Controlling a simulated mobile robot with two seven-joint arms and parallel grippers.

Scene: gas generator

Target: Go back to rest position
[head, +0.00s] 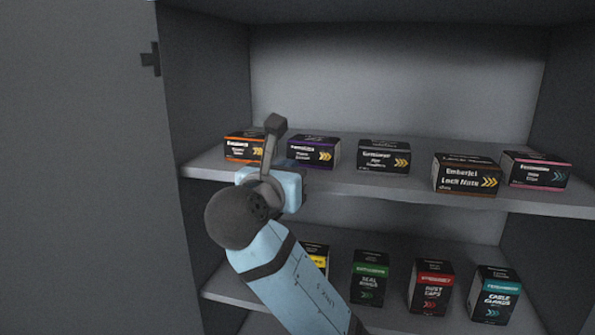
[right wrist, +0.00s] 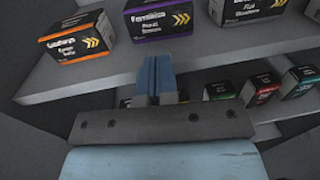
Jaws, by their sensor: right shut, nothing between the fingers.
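My right gripper (right wrist: 155,76) shows in the right wrist view with its blue fingers together and nothing between them. It is in front of the upper shelf's edge and apart from the boxes. In the head view my right arm reaches up from the bottom, and the right gripper's blue body (head: 287,186) is in front of the upper shelf; its fingertips are hidden there. My left gripper is not in view.
The upper shelf (head: 210,168) holds several dark boxes, among them an orange-edged box (head: 240,148) and a purple-edged box (head: 314,153). The lower shelf (head: 225,285) holds more boxes, partly behind my arm. A grey cabinet panel (head: 80,180) stands at left.

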